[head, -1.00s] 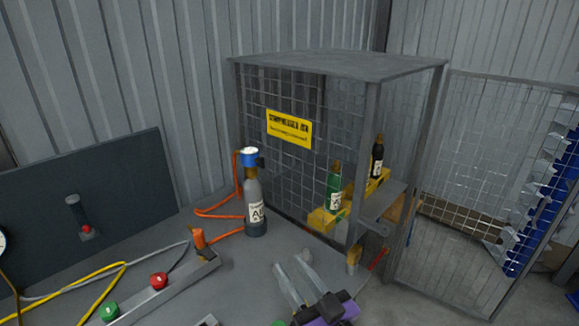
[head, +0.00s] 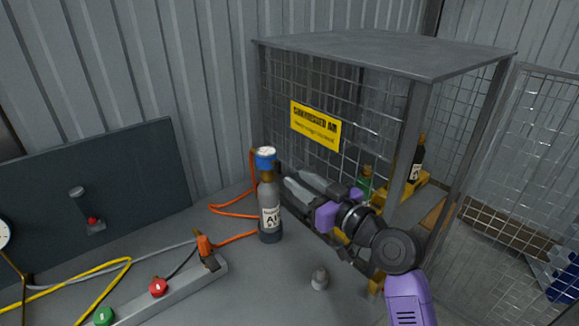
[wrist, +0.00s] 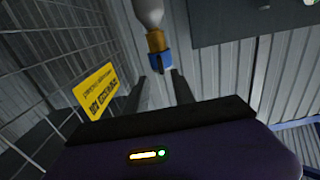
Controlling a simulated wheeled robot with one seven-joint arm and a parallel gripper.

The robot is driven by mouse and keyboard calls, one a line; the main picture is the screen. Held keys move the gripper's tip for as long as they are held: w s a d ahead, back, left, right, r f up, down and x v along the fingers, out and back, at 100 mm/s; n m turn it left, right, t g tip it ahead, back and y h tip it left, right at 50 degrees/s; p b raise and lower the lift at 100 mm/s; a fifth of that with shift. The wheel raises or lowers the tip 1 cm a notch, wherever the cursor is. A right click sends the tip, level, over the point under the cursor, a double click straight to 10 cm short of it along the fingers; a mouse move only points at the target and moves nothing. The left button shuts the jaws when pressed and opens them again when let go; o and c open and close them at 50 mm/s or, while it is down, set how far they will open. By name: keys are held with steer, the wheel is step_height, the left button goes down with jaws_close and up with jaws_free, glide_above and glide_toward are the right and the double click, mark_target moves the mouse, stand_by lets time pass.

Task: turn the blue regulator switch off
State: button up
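The blue regulator switch (head: 265,158) sits on top of an upright grey gas cylinder (head: 269,205) with a white label. My gripper (head: 286,184) is just right of the cylinder, its fingers pointing towards it. In the wrist view, which is upside down, the blue switch (wrist: 161,61) and a brass-coloured neck lie just beyond my fingertips (wrist: 159,76). The two dark fingers are apart with nothing between them. I cannot tell from the head view exactly how near the tips are to the switch.
A mesh cage (head: 385,50) with a yellow sign (head: 316,125) stands behind my arm, holding a green bottle (head: 366,184) and a black bottle (head: 417,160). An orange hose (head: 232,211) runs left of the cylinder. A bar with red and green knobs (head: 158,287) lies at front left.

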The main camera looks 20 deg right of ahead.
mark_target(280, 167)
steer(key=shift+p+x, duration=0.55)
steer(key=shift+x, duration=2.6)
jaws_close()
